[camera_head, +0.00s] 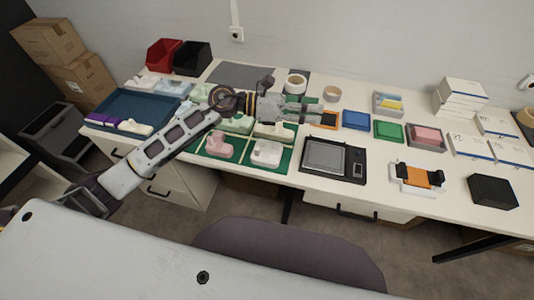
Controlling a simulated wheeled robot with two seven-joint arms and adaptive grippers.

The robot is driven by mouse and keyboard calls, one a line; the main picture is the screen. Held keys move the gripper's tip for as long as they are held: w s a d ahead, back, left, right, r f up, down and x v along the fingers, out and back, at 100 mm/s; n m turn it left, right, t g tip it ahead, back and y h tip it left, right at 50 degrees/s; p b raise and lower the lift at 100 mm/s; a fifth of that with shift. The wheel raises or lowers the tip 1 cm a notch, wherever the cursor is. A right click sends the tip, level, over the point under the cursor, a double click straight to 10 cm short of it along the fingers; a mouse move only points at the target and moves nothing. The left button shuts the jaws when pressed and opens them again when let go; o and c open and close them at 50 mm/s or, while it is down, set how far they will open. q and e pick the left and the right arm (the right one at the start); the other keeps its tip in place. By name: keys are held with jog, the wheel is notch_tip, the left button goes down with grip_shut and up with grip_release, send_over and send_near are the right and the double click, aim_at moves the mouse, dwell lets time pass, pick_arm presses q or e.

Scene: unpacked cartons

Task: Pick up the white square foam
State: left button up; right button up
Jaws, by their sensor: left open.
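Several pale foam pieces lie on a divided green mat (286,160) on the table. A white, blocky foam piece (267,153) sits in its front right section, and a cream-white one (272,130) lies just behind it. A pink foam piece (219,145) is to the left and a pale green one (237,124) behind. I cannot tell for sure which white piece is the square one. My left gripper (312,109) is open and empty, stretched to the right above the mat's back edge, behind and apart from the white pieces. The forearm hides part of the mat. My right gripper is not in view.
A blue tray (110,101) with foam pieces is at the left. Tape rolls (331,94), coloured boxes (388,130) and a black box (493,191) occupy the right side. A chair back (285,255) is in front.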

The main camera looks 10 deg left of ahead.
pick_arm(q)
jog(key=a+f+m+g+y, duration=0.2)
jog(key=a+f+m+y, duration=0.1)
jog(key=f, duration=0.1)
jog(key=m+g+y, duration=0.1)
jog(key=m+y, duration=0.3)
jog(key=y, duration=0.5)
send_near(258, 148)
jog(key=x, duration=0.4)
jog(key=shift+d+p, duration=0.1)
jog(key=shift+p, duration=0.3)
jog(key=shift+d+f, duration=0.15)
jog(key=shift+f, duration=0.2)
jog(key=shift+d+f, duration=0.1)
jog(key=shift+f, duration=0.25)
jog(key=shift+p+x, duration=0.35)
jog(key=shift+x, duration=1.5)
jog(key=shift+s+d+f+p, duration=0.1)
jog(key=shift+d+f+p, duration=0.2)
jog(key=shift+f, duration=0.45)
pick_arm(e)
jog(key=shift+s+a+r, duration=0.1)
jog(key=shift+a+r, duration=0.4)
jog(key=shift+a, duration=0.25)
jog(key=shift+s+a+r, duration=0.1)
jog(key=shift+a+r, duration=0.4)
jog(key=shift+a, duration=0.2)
